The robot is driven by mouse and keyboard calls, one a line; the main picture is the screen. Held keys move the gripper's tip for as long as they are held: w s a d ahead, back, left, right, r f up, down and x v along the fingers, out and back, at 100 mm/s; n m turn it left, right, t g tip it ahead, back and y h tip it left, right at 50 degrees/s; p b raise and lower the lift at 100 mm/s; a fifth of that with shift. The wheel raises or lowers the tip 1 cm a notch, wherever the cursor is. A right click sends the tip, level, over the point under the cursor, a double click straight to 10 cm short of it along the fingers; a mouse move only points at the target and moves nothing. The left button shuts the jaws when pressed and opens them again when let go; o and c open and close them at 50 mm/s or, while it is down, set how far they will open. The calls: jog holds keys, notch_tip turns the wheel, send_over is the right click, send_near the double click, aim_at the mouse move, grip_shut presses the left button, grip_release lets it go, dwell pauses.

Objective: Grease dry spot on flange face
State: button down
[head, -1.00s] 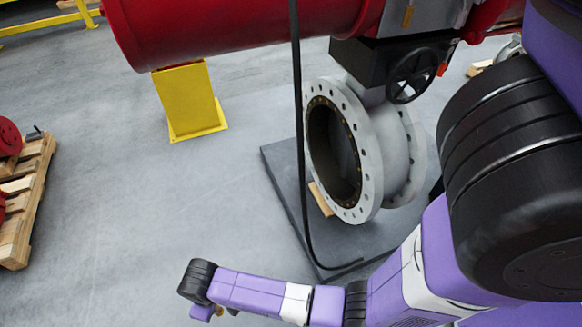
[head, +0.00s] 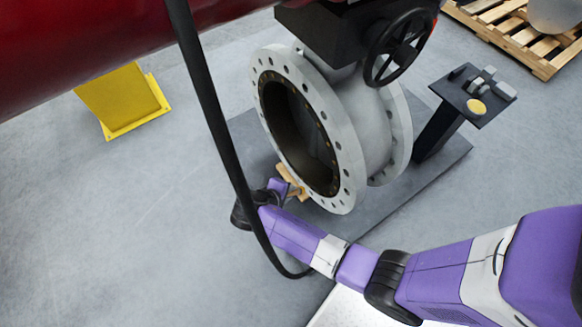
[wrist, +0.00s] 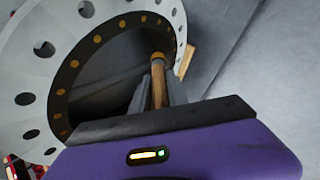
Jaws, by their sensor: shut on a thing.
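The pale grey valve flange (head: 327,118) stands upright, its round bore facing left, with a dark ring dotted with bronze bolt heads inside its rim. In the wrist view the flange face (wrist: 30,75) fills the upper left. My gripper (wrist: 158,88) is shut on a wooden-handled tool (wrist: 158,78) with a yellowish collar, perhaps a brush; its far end is hard to make out. In the head view my gripper (head: 280,187) is at the flange's lower left edge. I cannot tell whether the tool touches the face. No dry spot can be told apart.
A black hose or cable (head: 215,115) hangs in front of my arm. A black handwheel (head: 400,48) sits above the valve. A small dark stand (head: 455,92) at right holds a yellow disc (head: 476,106) and grey parts.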

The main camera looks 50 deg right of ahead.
jog(key=w+d+r+n+t+h+b, duration=0.1)
jog(key=d+r+n+t+h+b, duration=0.1)
jog(key=d+r+h, duration=0.5)
jog(key=shift+d+n+h, duration=0.3)
jog(key=shift+d+h, duration=0.1)
jog(key=shift+d, duration=1)
jog(key=shift+s+d, duration=0.1)
jog(key=shift+d, duration=0.65)
jog(key=shift+s, duration=0.1)
